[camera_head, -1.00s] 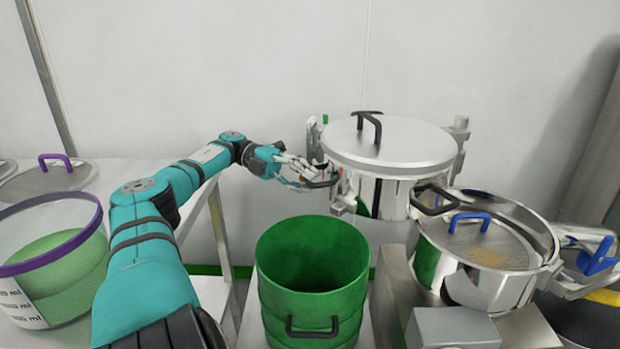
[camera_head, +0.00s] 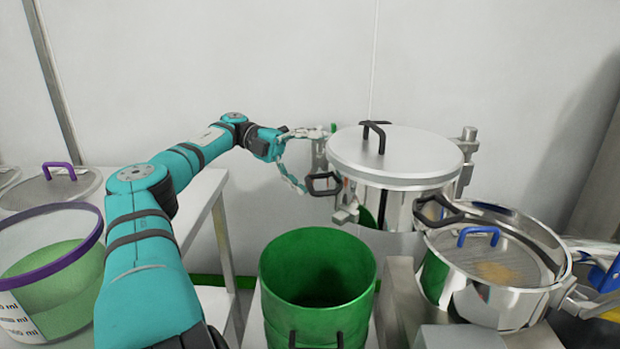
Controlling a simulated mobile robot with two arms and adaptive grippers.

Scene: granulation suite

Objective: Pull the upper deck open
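The upper deck (camera_head: 385,198) is a shiny steel drum under a flat steel lid (camera_head: 400,152) with a black handle. A black side handle (camera_head: 323,184) sticks out at its left. My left gripper (camera_head: 304,160) is beside this handle with its fingers spread apart, one above and one left of the handle. Nothing shows between them. Any touch with the handle is unclear. Metal finger-like parts (camera_head: 592,246) at the right edge look like my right gripper, cut off by the frame and overlapping other parts.
A lower steel pan (camera_head: 483,300) with a blue-handled mesh cover (camera_head: 497,254) sits at the right; a black handle (camera_head: 437,210) is at its upper left. A green bin (camera_head: 318,268) stands below the deck. A purple-rimmed tub (camera_head: 50,270) is on the white table (camera_head: 200,200) at left.

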